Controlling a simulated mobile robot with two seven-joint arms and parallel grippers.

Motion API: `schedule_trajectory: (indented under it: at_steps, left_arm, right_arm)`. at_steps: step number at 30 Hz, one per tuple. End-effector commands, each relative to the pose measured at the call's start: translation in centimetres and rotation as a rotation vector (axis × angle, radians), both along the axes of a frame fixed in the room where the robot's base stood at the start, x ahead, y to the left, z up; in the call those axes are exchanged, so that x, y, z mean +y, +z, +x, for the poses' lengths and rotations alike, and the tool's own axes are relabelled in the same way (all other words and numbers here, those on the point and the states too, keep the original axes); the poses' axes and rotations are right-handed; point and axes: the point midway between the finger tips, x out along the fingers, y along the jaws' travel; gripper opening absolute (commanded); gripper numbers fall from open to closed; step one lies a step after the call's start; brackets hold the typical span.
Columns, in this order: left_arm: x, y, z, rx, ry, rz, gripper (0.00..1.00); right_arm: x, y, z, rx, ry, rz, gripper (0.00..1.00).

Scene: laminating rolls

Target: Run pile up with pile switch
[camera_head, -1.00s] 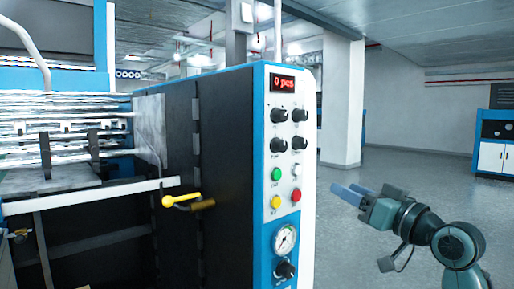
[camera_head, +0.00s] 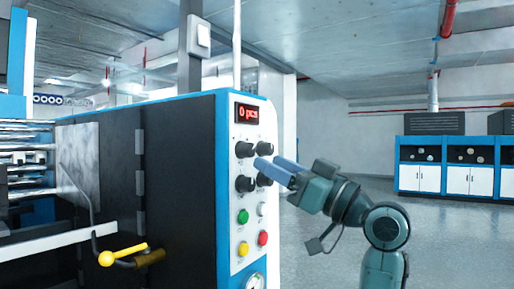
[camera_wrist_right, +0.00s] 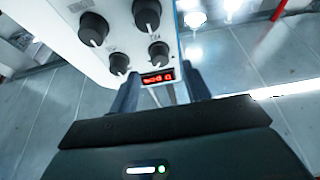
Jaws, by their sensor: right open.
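The machine's white control panel (camera_head: 254,203) carries a red "0 pcs" display (camera_head: 247,114), several black knobs (camera_head: 245,149) and green, white, yellow and red buttons. The labels are too small to read, so I cannot tell which control is the pile switch. My right gripper (camera_head: 277,172) is open, its blue fingers pointing left in front of the lower right knob (camera_head: 265,180), which it partly covers; contact is unclear. In the right wrist view, the gripper (camera_wrist_right: 162,92) has its fingers apart, with the display (camera_wrist_right: 158,77) and knobs (camera_wrist_right: 147,14) beyond. My left gripper is not in view.
A yellow-knobbed lever (camera_head: 107,258) sticks out from the machine's dark side (camera_head: 170,180). Blue and white cabinets (camera_head: 455,165) stand far back on the right. The floor (camera_head: 460,230) between is clear.

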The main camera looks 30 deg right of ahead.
Motion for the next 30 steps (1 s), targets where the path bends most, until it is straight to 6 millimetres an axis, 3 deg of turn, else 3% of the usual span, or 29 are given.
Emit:
schedule_trajectory:
  at_steps: [3, 9, 20, 30]
  left_arm:
    - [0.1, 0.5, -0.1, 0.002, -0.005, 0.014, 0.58]
    - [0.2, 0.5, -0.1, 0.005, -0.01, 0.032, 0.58]
    - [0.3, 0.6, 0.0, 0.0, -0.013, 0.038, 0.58]
    - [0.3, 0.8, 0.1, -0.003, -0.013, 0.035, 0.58]
  right_arm:
    - [0.8, 1.1, 1.8, -0.001, 0.003, 0.003, 0.48]
    - [1.5, 1.7, 3.7, 0.0, 0.0, 0.001, 0.48]
    - [1.7, 1.8, 4.1, 0.0, 0.0, -0.001, 0.48]
    - [1.6, 1.7, 4.0, 0.0, 0.0, 0.0, 0.2]
